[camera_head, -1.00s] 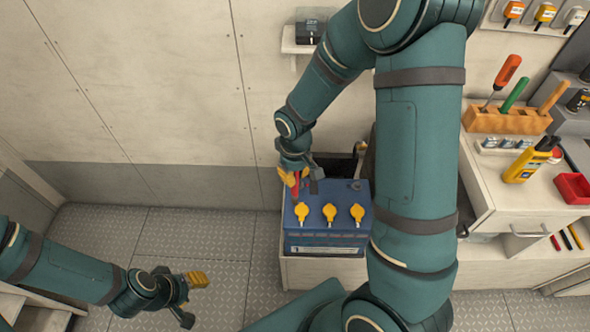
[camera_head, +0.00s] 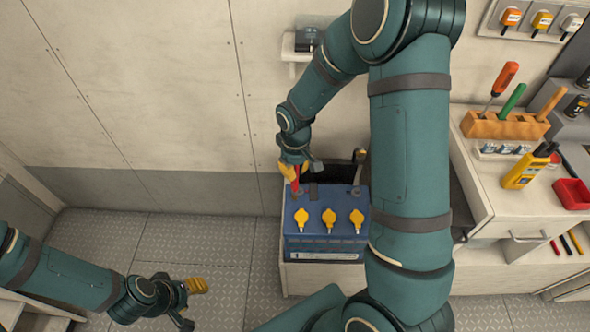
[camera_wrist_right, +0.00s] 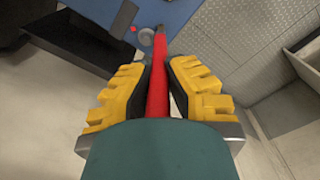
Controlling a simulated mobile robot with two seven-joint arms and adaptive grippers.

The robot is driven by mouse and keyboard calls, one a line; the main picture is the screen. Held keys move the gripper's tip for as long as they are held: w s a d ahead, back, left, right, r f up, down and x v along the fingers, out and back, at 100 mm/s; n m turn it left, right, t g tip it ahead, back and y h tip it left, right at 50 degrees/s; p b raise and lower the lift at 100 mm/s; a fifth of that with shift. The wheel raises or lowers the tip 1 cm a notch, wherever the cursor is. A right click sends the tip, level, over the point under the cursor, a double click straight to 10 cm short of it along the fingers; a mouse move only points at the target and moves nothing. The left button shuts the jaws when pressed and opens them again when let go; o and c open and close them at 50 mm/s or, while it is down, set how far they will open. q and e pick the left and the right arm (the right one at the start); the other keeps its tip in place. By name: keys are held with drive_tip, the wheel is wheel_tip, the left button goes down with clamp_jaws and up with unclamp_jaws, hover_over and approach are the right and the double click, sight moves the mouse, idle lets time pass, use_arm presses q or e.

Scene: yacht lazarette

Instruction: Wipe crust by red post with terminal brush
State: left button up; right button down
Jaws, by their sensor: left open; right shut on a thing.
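The blue battery (camera_head: 328,243) stands in the low box, with three yellow caps on top. My right gripper (camera_head: 292,174) is over its back left corner, shut on the red handle of the terminal brush (camera_head: 295,186). In the right wrist view the red handle (camera_wrist_right: 159,75) runs between the yellow fingers to the battery's top (camera_wrist_right: 185,10). A grey round post (camera_wrist_right: 146,38) with a small red mark (camera_wrist_right: 133,29) beside it shows left of the handle's far end. I cannot make out the crust or the bristles. My left gripper (camera_head: 189,302) is open and empty over the floor.
The bench at right holds a wooden tool rack (camera_head: 505,124), a yellow meter (camera_head: 527,166) and a red tray (camera_head: 573,193). A small wall shelf (camera_head: 299,46) carries a dark box. My right arm hides part of the bench. The floor (camera_head: 195,240) at left is open.

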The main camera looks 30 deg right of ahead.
drive_tip(key=shift+r, duration=0.1)
drive_tip(key=shift+r+p, duration=2.2)
drive_tip(key=shift+r, duration=0.7)
drive_tip(key=shift+r+p, duration=1.1)
drive_tip(key=shift+r, duration=0.5)
drive_tip(key=shift+f, duration=0.1)
